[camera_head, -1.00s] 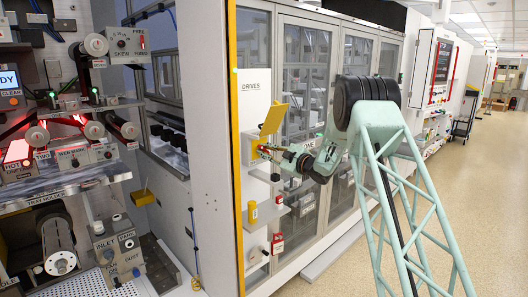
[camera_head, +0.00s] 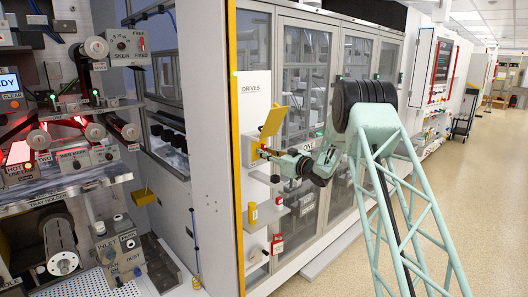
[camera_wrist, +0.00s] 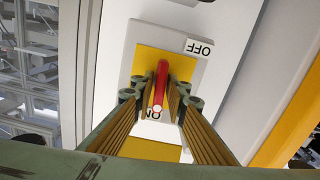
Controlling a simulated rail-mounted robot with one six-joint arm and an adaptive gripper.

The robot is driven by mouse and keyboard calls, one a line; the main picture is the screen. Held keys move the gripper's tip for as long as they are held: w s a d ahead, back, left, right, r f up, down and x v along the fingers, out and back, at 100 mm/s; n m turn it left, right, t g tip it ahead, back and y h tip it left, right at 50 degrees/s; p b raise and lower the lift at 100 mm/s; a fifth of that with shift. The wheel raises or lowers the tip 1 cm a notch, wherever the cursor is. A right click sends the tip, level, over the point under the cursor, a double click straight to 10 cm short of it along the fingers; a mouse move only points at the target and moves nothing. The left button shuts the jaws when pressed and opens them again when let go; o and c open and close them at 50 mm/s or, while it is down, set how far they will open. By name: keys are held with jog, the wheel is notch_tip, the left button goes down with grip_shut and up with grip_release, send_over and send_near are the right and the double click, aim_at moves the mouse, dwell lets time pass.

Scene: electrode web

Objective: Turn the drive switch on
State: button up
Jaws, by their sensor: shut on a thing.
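The drive switch is a red lever (camera_wrist: 161,80) on a yellow plate (camera_wrist: 186,64) set in a pale box (camera_wrist: 125,65). In the wrist view the picture is upside down, with the OFF label (camera_wrist: 199,47) at upper right and the ON label (camera_wrist: 154,115) at the lever's pale tip. The lever points at ON. My gripper (camera_wrist: 160,92) is shut on the lever, one finger on each side. In the head view my gripper (camera_head: 271,154) is at the switch box, which it partly hides.
A yellow flap (camera_head: 273,121) stands raised above the switch, under the DRIVES sign (camera_head: 250,88). Below are a small shelf with a yellow cylinder (camera_head: 252,212) and a red padlock-like item (camera_head: 277,244). Glass-doored cabinets (camera_head: 308,110) stand behind my arm. The floor (camera_head: 490,200) at right is clear.

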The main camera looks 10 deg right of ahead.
jog(key=shift+m, duration=0.6)
jog(key=o, duration=0.7)
jog(key=shift+s+d, duration=0.15)
jog(key=shift+v, duration=5.85)
